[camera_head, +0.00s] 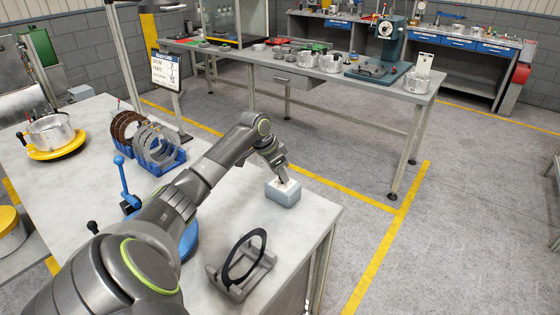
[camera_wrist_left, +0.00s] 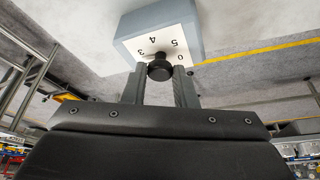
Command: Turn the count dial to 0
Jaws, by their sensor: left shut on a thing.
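My left gripper (camera_head: 284,181) reaches down onto the box from above. In the left wrist view its two fingers (camera_wrist_left: 160,84) stand on either side of the knob, shut on it. The knob's pointer mark cannot be made out. My right gripper is not in view.
A dark ring in a grey stand (camera_head: 238,280) is at the table's front. A blue-handled lever (camera_head: 124,176) stands left of my arm. A blue rack (camera_head: 172,164) holds several rings behind. A yellow-based fixture (camera_head: 56,150) is at far left. Floor to the right is clear.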

